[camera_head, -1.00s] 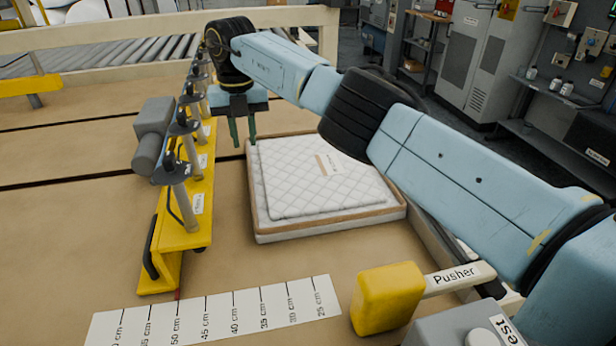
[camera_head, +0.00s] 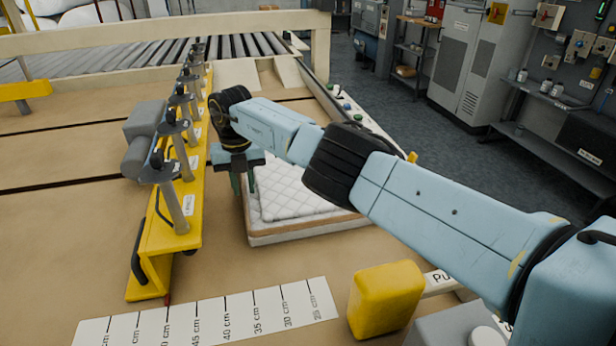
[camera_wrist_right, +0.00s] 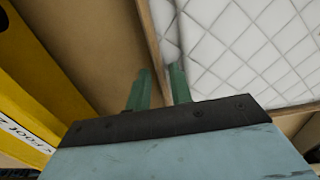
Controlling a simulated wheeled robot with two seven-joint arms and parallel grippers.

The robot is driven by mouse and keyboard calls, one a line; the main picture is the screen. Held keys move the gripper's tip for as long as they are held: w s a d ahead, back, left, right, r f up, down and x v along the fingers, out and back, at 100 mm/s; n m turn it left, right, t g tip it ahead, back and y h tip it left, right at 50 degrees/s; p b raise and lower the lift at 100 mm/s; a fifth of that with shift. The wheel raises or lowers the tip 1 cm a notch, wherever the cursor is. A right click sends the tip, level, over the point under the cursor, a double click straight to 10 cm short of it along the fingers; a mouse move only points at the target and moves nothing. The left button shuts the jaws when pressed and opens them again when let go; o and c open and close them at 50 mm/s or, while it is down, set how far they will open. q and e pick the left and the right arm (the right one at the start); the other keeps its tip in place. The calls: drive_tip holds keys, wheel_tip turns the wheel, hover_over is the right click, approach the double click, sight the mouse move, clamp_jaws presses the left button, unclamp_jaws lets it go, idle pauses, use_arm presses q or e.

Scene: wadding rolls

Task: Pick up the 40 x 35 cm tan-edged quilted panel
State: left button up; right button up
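The tan-edged quilted panel (camera_head: 295,190) lies flat on the tan table, white and diamond-stitched on top. A smaller white quilted layer appears to rest on it. My right arm hides its back and right parts. My right gripper (camera_head: 243,184) points down at the panel's left edge. In the right wrist view its two green fingers (camera_wrist_right: 160,74) stand a little apart, with the panel's tan edge (camera_wrist_right: 152,40) running between them. One finger is over the table side and the other over the white quilting (camera_wrist_right: 235,45). Contact cannot be told. My left gripper is out of view.
A yellow fence (camera_head: 172,225) with several grey posts stands close left of the gripper. A yellow pusher block (camera_head: 385,298) is in front of the panel. A white centimetre scale (camera_head: 210,318) lies at the front. A roller conveyor (camera_head: 130,50) is at the back.

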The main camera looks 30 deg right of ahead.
drive_tip(key=shift+f, duration=0.3)
clamp_jaws()
drive_tip(key=shift+r, duration=0.2)
